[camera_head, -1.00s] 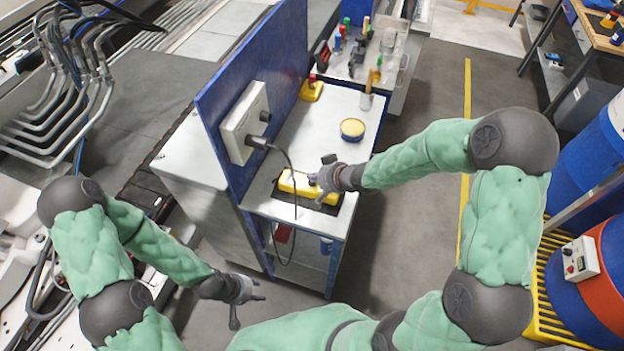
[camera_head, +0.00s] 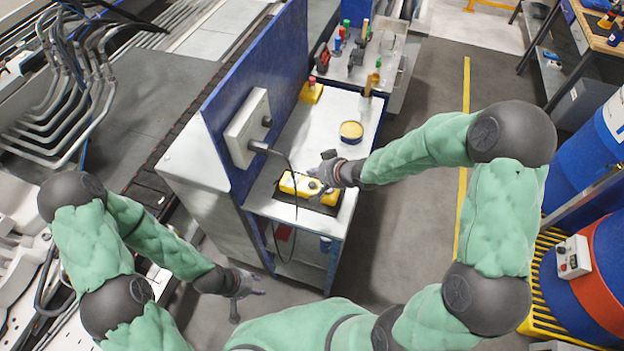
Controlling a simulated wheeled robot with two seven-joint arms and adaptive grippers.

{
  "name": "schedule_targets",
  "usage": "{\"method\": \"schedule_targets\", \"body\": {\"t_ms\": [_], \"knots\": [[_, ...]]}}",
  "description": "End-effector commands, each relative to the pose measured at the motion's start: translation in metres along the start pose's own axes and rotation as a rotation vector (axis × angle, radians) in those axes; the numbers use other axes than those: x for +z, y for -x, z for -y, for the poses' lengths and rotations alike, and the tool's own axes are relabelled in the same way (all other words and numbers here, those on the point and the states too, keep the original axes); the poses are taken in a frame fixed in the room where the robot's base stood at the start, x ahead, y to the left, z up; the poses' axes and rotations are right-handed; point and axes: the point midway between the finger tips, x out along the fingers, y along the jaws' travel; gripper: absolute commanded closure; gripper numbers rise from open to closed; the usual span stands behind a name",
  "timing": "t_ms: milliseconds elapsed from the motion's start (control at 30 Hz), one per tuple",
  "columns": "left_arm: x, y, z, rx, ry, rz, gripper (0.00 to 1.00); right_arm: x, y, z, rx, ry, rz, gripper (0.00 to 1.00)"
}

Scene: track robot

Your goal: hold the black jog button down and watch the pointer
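A yellow control box (camera_head: 288,183) lies on a dark mat on the metal bench top. Dark round spots show on its top, partly covered by my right gripper; I cannot tell which is the black jog button. My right gripper (camera_head: 320,165) is at the box's right half, its fingers spread apart with nothing between them. Whether a finger touches a button cannot be told. My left gripper (camera_head: 252,302) is open and empty, low in front of the bench. A grey box (camera_head: 239,140) is on the blue panel, seen from the side; no pointer can be made out.
A dark cable (camera_head: 292,165) runs from the grey box and hangs past the bench front. The blue panel (camera_head: 228,110) borders the bench's left side.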

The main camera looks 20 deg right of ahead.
Motion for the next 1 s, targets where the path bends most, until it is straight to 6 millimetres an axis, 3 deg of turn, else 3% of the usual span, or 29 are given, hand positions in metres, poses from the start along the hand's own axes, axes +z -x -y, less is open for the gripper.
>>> {"method": "schedule_targets", "body": {"t_ms": [267,1000], "knots": [[0.001,0.024,-0.008,0.000,0.000,0.000,0.60,-0.012,0.016,0.012,0.000,0.000,0.000,1.00],[0.001,0.022,-0.008,0.000,0.000,0.000,0.60,-0.007,0.013,0.009,0.003,-0.002,0.008,1.00]]}}
